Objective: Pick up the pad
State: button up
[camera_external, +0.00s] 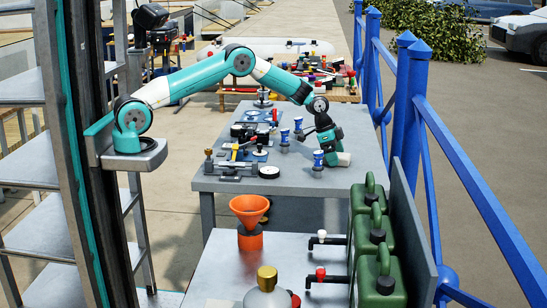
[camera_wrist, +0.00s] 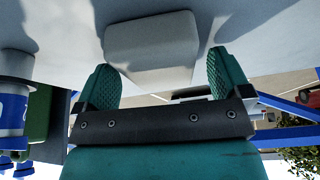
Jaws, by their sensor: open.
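A pale grey-white block with rounded edges, which looks like the pad (camera_wrist: 150,42), lies on the grey table surface in the wrist view. My gripper (camera_wrist: 160,80) is open, with its two teal ribbed fingers apart, one toward each side of the pad's near edge. I cannot tell whether they touch it. In the external view my gripper (camera_external: 331,145) is low over the right side of the grey table (camera_external: 225,185). A small pale shape, likely the pad (camera_external: 344,159), shows just beside its end, partly hidden.
A blue-and-white item (camera_external: 318,162) stands close left of my gripper, with similar ones behind. Tools and winch parts (camera_external: 238,168) crowd the table's left side. Green jerrycans (camera_external: 376,245), an orange funnel (camera_external: 249,212) and a blue railing (camera_external: 405,110) are nearby.

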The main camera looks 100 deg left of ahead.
jog(key=shift+f, duration=0.25)
jog(key=c, duration=1)
jog(key=shift+r, duration=0.1)
